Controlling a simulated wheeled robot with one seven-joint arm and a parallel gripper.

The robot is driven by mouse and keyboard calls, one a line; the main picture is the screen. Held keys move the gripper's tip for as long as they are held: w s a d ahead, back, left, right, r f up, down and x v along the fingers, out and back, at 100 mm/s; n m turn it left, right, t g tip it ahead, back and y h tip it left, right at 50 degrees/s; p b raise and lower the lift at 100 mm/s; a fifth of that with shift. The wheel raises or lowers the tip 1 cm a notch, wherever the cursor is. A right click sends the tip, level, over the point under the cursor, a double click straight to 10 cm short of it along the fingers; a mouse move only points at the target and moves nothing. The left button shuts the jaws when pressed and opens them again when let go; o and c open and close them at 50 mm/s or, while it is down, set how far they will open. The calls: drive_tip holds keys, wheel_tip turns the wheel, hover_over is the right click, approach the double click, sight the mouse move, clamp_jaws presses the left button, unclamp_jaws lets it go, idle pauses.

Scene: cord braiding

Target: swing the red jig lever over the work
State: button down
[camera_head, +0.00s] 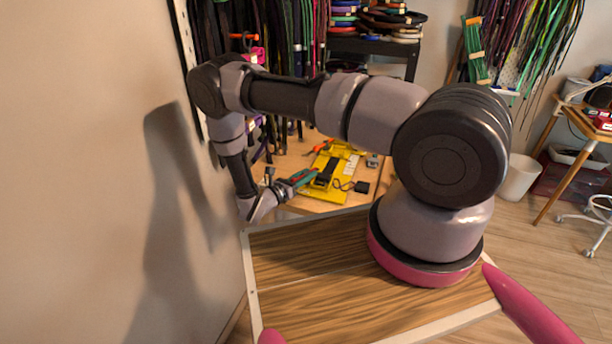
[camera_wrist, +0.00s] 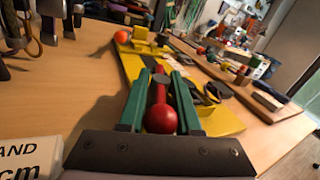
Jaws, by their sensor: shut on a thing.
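The red jig lever (camera_wrist: 161,112) shows in the wrist view, with its round red knob towards the camera and its shaft running away over the yellow jig (camera_wrist: 222,123). My gripper (camera_wrist: 163,80) has its two green fingers on either side of the lever's shaft, shut on it. In the head view my gripper (camera_head: 301,179) reaches in from the left over the yellow jig (camera_head: 325,195) on the wooden bench. Dark pieces lie on the jig, partly hidden by the fingers.
An orange knob (camera_wrist: 122,37) stands at the jig's far left end. A wooden board with coloured pegs (camera_wrist: 242,77) lies to the right. A white labelled block (camera_wrist: 30,158) is at the near left. Cords hang behind the bench. Bare bench (camera_wrist: 70,92) shows left of the jig.

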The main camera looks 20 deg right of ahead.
sight(302, 176)
drive_tip(key=m+g+h, duration=0.2)
drive_tip(key=m+g, duration=0.2)
drive_tip(key=g, duration=0.2)
drive_tip(key=c, duration=0.7)
unclamp_jaws()
drive_tip(key=shift+c, duration=0.2)
drive_tip(key=shift+a, duration=0.1)
drive_tip(key=a, duration=0.2)
drive_tip(key=s+a, duration=0.1)
drive_tip(key=a, duration=0.4)
drive_tip(key=shift+s+a, duration=0.15)
